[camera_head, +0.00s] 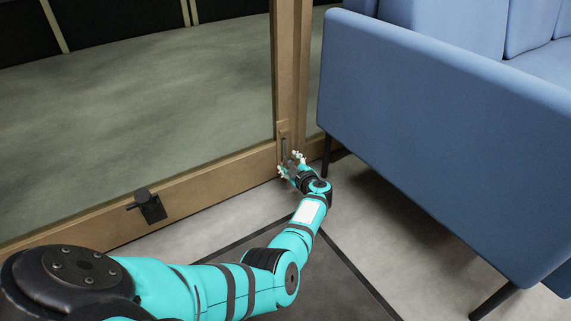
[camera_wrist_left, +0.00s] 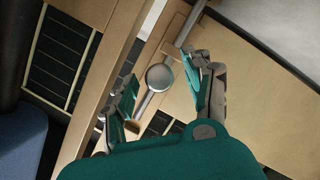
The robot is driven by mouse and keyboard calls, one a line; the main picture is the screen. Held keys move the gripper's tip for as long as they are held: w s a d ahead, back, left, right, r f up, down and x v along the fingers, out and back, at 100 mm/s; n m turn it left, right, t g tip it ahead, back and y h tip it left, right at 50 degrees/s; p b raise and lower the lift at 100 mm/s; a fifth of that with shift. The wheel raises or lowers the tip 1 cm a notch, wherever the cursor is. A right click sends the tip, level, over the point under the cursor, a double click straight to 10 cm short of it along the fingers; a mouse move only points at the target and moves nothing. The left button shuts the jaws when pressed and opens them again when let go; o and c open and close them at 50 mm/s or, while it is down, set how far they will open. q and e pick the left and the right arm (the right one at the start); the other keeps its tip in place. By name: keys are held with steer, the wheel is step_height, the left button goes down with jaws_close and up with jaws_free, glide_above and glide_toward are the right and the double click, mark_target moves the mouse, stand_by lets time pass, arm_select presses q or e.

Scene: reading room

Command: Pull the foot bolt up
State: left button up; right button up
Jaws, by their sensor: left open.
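The foot bolt (camera_head: 284,144) is a slim upright fitting low on the wooden door frame, beside the glass. In the left wrist view it shows as a grey rod with a round metal knob (camera_wrist_left: 160,77) on a wooden strip. My left gripper (camera_head: 292,161) is right in front of the bolt, low near the floor, and partly hides it in the head view. In the left wrist view, its two fingers (camera_wrist_left: 167,80) are spread, one on each side of the knob. I cannot tell whether either finger touches it. My right gripper is in neither view.
A blue sofa (camera_head: 430,130) on dark legs stands close to the right of my left arm. A black fitting (camera_head: 150,206) sits on the door's bottom rail to the left. A dark-edged grey mat (camera_head: 325,285) lies on the pale floor beneath my arm.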

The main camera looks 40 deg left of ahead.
arm_select(q)
steer(key=shift+w+a+f, duration=0.15)
steer(key=shift+w+a, duration=0.2)
steer(key=shift+a, duration=0.15)
jaws_close()
